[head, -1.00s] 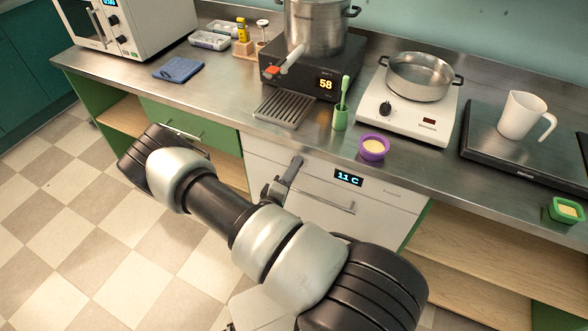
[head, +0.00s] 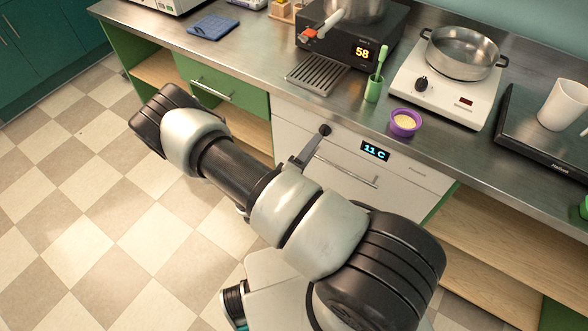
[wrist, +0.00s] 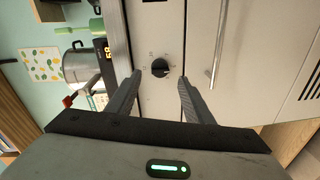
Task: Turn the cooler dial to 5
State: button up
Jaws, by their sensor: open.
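The cooler is a white front under the counter, with a lit display (head: 375,151) reading "11 C" and a bar handle (head: 346,172). Its black round dial (head: 325,129) sits left of the display; the dial also shows in the wrist view (wrist: 160,68). My gripper (wrist: 160,79) is open, its two fingers to either side of the dial in the wrist view, with gaps between them and the dial. I cannot tell how far the fingertips are from the panel. The dial's setting is too small to read. In the head view my arm hides most of the gripper.
On the counter above stand a black heater (head: 340,35) reading "58", a metal grate (head: 316,76), a green cup (head: 373,90), a purple bowl (head: 405,122) and a white hotplate with a pan (head: 463,52). A green drawer (head: 225,97) is left of the cooler. The floor in front is clear.

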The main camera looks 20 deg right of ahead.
jog(key=v, duration=1.1)
jog(key=shift+s+a, duration=0.15)
jog(key=s+d+r+m+g+y, duration=0.1)
jog(key=s+d+r+m+g, duration=0.2)
jog(key=r, duration=0.4)
jog(key=s+r+m+g+y, duration=0.2)
jog(key=r+g, duration=0.3)
jog(key=r, duration=0.3)
jog(key=s+d+r+m+g+y, duration=0.1)
jog(key=s+d+r+m+g, duration=0.15)
jog(key=r+g, duration=0.35)
jog(key=s+a+r+t+y+p, duration=0.1)
jog(key=a+r+t+y+p, duration=0.1)
jog(key=r, duration=0.7)
jog(key=s+a+r+n+t+y+p, duration=0.1)
jog(key=a+r+t+y+p, duration=0.1)
jog(key=r+p, duration=0.4)
jog(key=s+a+r+t+y+p, duration=0.2)
jog(key=r+t+y+p, duration=0.2)
jog(key=r, duration=0.9)
jog(key=shift+a+r+n+t+y, duration=0.3)
jog(key=shift+a+r+n+y, duration=0.1)
jog(key=shift+y, duration=0.2)
